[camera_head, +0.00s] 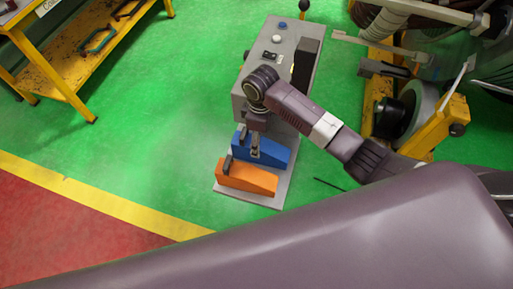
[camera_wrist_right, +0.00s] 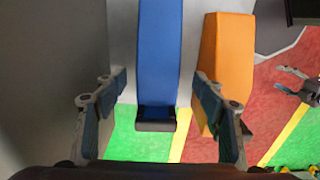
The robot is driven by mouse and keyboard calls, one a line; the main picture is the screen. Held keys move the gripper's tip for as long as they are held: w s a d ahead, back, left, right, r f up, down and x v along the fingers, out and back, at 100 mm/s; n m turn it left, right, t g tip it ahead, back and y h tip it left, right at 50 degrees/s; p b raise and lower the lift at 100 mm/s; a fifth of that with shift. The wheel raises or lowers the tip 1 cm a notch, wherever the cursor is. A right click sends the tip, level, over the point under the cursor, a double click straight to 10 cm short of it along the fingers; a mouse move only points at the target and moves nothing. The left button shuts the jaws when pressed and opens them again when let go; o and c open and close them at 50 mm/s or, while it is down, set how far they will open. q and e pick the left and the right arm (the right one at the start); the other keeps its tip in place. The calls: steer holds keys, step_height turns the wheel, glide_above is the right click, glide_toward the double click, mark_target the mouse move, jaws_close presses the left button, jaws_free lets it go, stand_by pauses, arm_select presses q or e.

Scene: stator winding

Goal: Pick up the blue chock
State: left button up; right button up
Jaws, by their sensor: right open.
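The blue chock (camera_head: 270,150) is a wedge standing on the light grey base plate of a grey machine, beside an orange chock (camera_head: 246,177). My right gripper (camera_head: 255,149) is over the blue chock in the head view and hides part of it. In the right wrist view the blue chock (camera_wrist_right: 158,50) runs between the two open fingers of my right gripper (camera_wrist_right: 160,82), with gaps on both sides. The right finger overlaps the lower part of the orange chock (camera_wrist_right: 225,60) in the picture; I cannot tell whether they touch.
The grey machine box (camera_head: 272,60), with buttons on top, stands directly behind the chocks. A yellow workbench (camera_head: 75,75) is at the upper left. Yellow-framed equipment (camera_head: 440,125) is at the right. Green floor left of the plate is clear.

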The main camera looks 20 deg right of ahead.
steer(key=shift+s+f, duration=0.15)
steer(key=shift+f, duration=0.1)
step_height(320, 180, down, 2)
steer(key=shift+f, duration=0.1)
steer(key=f, duration=0.5)
steer(key=shift+w+d, duration=0.1)
steer(key=shift+w, duration=0.1)
steer(key=shift+w+f, duration=0.1)
steer(key=shift+f, duration=0.25)
arm_select(q)
steer(key=shift+s+d+f, duration=0.25)
steer(key=shift+s+f, duration=0.05)
steer(key=shift+s, duration=0.15)
arm_select(e)
steer(key=shift+c, duration=0.2)
steer(key=c, duration=0.5)
arm_select(q)
steer(key=shift+s, duration=0.3)
arm_select(e)
steer(key=shift+r, duration=0.1)
steer(key=c, duration=0.8)
